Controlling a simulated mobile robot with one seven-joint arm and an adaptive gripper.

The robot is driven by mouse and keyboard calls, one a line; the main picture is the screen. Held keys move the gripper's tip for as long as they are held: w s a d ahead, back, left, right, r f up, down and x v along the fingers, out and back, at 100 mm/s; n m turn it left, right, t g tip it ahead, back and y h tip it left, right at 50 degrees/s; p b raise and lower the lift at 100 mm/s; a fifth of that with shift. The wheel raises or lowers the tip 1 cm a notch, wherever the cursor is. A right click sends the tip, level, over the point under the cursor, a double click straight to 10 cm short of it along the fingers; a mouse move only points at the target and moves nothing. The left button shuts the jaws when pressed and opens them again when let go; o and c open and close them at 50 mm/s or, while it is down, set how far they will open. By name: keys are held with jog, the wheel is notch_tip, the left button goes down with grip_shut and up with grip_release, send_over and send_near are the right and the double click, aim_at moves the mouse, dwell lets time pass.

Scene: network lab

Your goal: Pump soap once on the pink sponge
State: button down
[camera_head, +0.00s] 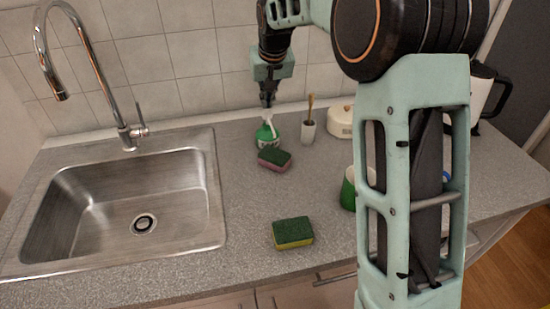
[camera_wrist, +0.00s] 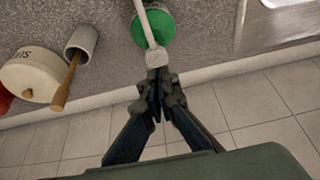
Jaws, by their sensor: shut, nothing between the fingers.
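A green soap bottle with a white pump (camera_head: 267,133) stands on the counter near the wall; its pump spout (camera_wrist: 146,22) and green body (camera_wrist: 158,30) show in the wrist view. The pink sponge (camera_head: 272,165) has a green top and lies just in front of the bottle. A second sponge, yellow with a green top (camera_head: 293,232), lies nearer the counter's front edge. My gripper (camera_head: 267,102) is shut and empty, pointing down right above the pump. In the wrist view its fingertips (camera_wrist: 157,72) are at the pump's end; I cannot tell whether they touch it.
A steel sink (camera_head: 215,205) with a tall faucet (camera_head: 105,75) is at left. A white cup with a wooden-handled brush (camera_head: 308,130) and a cream container (camera_head: 341,122) stand right of the bottle. A green and white object (camera_head: 348,190) is partly hidden by my arm. The tiled wall is close behind.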

aim_at(267, 113)
jog(key=shift+f, duration=0.2)
jog(key=shift+s+f+b, duration=0.1)
jog(key=shift+f+b, duration=1)
jog(key=shift+f, duration=0.4)
jog(key=shift+r+p, duration=1.15)
jog(key=shift+r, duration=0.4)
jog(key=shift+r, duration=0.1)
jog(key=shift+r+p, duration=2.35)
jog(key=shift+r, duration=0.6)
